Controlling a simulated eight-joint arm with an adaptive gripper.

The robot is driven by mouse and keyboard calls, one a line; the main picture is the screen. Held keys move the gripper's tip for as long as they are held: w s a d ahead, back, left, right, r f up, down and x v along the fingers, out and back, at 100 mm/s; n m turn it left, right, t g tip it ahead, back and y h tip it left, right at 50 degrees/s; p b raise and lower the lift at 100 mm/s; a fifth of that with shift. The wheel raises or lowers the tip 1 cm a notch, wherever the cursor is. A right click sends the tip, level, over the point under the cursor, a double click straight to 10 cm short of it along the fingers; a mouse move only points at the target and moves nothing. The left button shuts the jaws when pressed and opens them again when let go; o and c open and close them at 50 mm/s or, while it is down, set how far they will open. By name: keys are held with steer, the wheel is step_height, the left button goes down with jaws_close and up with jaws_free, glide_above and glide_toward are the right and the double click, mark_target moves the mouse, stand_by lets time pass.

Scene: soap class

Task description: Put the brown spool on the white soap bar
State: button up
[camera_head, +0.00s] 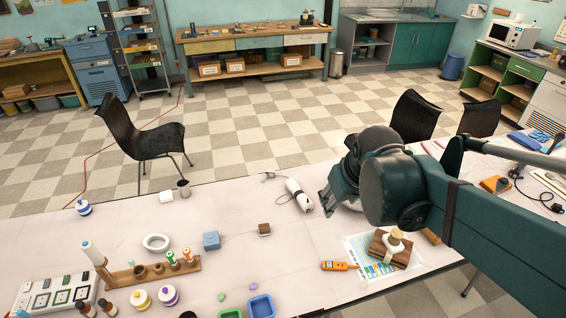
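A small white block (166,197), which looks like the white soap bar, lies at the back left of the white table, beside a dark grey cup. I cannot make out the brown spool for certain. A small brown block-like thing (264,229) stands near the table's middle, and small brown pieces (158,268) sit in the wooden rack at the left. My gripper (325,203) hangs above the table right of the middle, beside a white cylindrical tool. It is apart from the brown things and the white block. Its fingers are partly hidden and small, so its opening is unclear.
A white ring-shaped dish (156,243) and a blue block (211,241) stand left of the middle. Yellow and purple spools (168,295) and small bins (261,306) are at the front. The white tool (299,195) has a cable.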

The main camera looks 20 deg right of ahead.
steer(key=s+a+r+t+y, duration=0.1)
steer(key=s+a+r+t, duration=0.1)
steer(key=s+a, duration=0.3)
steer(key=a, duration=0.4)
